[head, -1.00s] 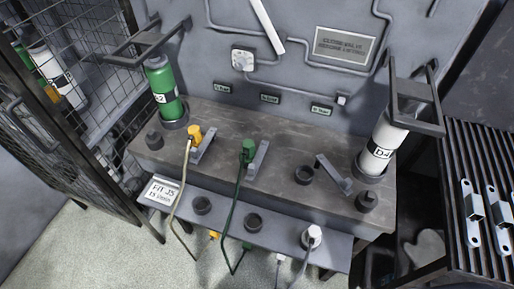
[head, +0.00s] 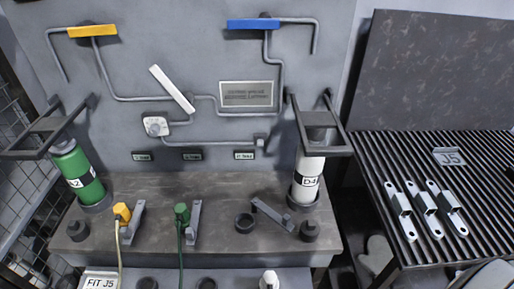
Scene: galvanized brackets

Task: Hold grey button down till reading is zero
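No grey button can be made out for certain. A small whitish box with a round grey centre (head: 155,126) is on the wall panel, joined to pipes. Its markings are too small to read. Neither of my grippers is in view.
A green cylinder (head: 78,175) and a white cylinder (head: 307,178) stand on the bench (head: 165,233) under dark frames. Yellow (head: 92,31) and blue (head: 253,24) levers are above. Metal brackets (head: 424,209) lie on the slatted rack (head: 450,165) at right.

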